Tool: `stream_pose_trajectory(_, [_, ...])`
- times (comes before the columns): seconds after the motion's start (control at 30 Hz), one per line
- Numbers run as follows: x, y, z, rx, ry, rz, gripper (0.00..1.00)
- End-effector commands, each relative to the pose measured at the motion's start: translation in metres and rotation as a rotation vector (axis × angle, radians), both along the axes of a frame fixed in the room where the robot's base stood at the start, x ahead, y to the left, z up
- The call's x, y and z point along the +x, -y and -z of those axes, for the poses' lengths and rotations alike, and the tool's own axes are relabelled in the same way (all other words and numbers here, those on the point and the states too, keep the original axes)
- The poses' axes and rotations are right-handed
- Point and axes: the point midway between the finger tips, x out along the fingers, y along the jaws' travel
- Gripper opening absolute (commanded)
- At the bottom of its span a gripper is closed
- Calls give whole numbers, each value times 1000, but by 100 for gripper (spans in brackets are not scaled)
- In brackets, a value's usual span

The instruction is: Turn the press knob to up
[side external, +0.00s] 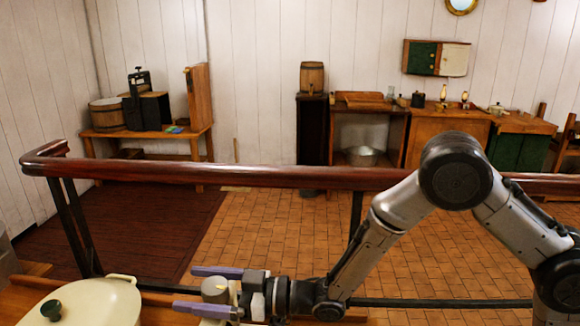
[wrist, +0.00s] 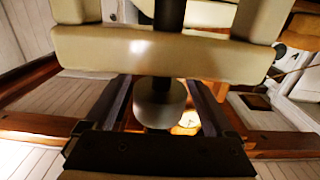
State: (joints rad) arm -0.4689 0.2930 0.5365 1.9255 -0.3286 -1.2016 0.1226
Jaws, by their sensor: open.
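The press knob (side external: 215,286) is a grey round knob with a small yellow mark on its face, low in the side view. My gripper (side external: 188,288) is open, with one purple finger on each side of the knob; gaps show between fingers and knob. In the wrist view the knob (wrist: 160,103) is a pale short cylinder between the two dark fingers of my gripper (wrist: 162,80). A cream press body (wrist: 165,54) with a dark post crosses above it. The press is mostly hidden in the side view. I cannot tell which way the knob points.
A cream lidded pot (side external: 95,305) with a dark green lid knob stands at the lower left. A red-brown wooden rail (side external: 260,176) runs across behind my gripper. A bench with a barrel and a black press (side external: 139,82), and several cabinets, stand far back by the wall.

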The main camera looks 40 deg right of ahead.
Motion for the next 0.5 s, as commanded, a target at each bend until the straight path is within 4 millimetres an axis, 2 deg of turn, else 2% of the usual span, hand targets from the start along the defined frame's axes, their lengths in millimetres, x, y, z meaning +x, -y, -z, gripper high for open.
stream_pose_trajectory(0.5, [-66, 66, 0, -1, 1, 10, 89])
